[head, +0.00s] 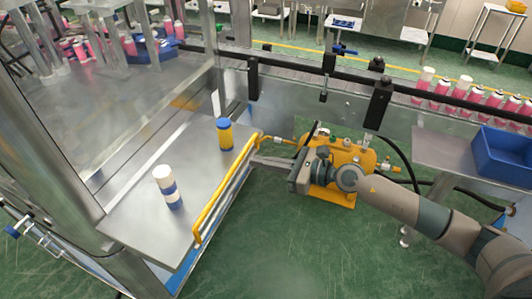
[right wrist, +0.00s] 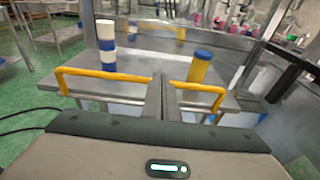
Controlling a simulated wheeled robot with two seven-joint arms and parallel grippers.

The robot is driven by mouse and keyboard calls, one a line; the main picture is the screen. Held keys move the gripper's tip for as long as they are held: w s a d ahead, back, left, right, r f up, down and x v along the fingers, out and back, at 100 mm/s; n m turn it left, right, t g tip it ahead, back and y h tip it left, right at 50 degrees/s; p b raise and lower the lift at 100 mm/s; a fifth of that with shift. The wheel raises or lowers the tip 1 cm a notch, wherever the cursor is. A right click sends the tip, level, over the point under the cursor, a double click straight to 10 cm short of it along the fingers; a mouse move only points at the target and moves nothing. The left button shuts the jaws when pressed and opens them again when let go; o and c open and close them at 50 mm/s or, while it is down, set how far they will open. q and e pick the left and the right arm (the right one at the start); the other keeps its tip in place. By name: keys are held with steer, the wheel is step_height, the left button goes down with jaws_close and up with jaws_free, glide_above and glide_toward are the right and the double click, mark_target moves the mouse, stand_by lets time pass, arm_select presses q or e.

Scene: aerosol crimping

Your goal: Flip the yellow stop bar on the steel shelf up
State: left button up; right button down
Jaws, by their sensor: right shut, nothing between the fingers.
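The yellow stop bar (head: 222,195) runs along the right-hand edge of the steel shelf (head: 140,220). In the right wrist view the bar (right wrist: 105,75) shows above the shelf edge, with bent ends running down to it, so it looks raised. My right gripper (head: 257,161) is shut and empty, close to the bar's far end in the head view. In the right wrist view its fingers (right wrist: 161,95) cover part of the bar's middle. I cannot tell whether they touch it. My left gripper is not in view.
A white-and-blue stack (head: 168,187) and a blue-capped yellow can (head: 224,133) stand on the shelf. A yellow machine (head: 345,160) with hoses stands beyond my right gripper. A blue bin (head: 502,155) sits at the right. Green floor is clear in front of the shelf.

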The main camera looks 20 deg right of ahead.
steer(key=r, duration=0.2)
steer(key=d+r, duration=0.1)
steer(key=shift+s+r, duration=0.3)
steer(key=shift+s, duration=0.1)
